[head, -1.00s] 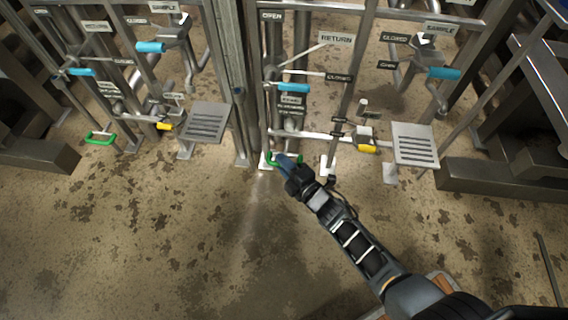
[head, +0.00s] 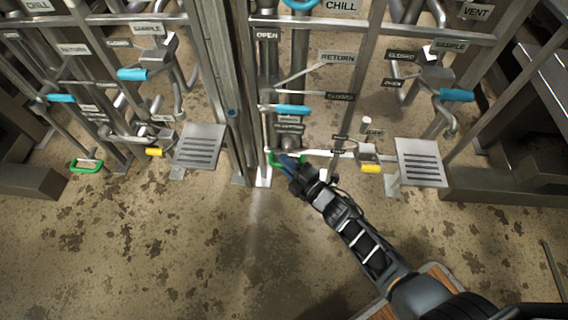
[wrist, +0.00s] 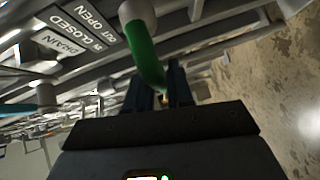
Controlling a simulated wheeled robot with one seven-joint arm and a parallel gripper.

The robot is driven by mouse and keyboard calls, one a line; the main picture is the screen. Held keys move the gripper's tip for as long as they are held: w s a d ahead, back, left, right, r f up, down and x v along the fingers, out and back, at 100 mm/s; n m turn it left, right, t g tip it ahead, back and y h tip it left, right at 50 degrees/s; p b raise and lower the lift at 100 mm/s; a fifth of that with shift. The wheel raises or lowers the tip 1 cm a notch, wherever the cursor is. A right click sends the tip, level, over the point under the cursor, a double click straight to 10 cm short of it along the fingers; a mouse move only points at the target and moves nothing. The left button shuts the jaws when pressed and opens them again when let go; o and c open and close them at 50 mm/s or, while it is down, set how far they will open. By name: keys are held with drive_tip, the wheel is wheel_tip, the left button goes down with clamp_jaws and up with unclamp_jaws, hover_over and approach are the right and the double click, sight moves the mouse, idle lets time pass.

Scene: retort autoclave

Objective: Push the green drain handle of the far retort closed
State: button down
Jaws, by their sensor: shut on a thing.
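A green drain handle (head: 274,161) sits low on the pipework of the middle stand in the head view. My gripper (head: 287,163) is at this handle, its blue-grey fingers covering part of it. In the wrist view the green handle (wrist: 145,55) runs down between the two dark fingers (wrist: 160,92), which are shut on it. A drain plate (wrist: 75,30) with OPEN and CLOSED marks is beside the handle at the upper left of the wrist view. A second green handle (head: 87,166) is at the left stand, apart from my gripper.
A yellow handle (head: 370,169) and a grey slotted pedal (head: 420,163) are right of my gripper. A blue handle (head: 291,109) is above it. A steel post (head: 222,90) stands to the left. The stained floor (head: 180,245) in front is clear.

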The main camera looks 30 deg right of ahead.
drive_tip(key=shift+w+d, duration=0.2)
drive_tip(key=c, duration=1.1)
unclamp_jaws()
drive_tip(key=p+v, duration=0.2)
drive_tip(key=v, duration=0.5)
drive_tip(key=shift+s, duration=0.4)
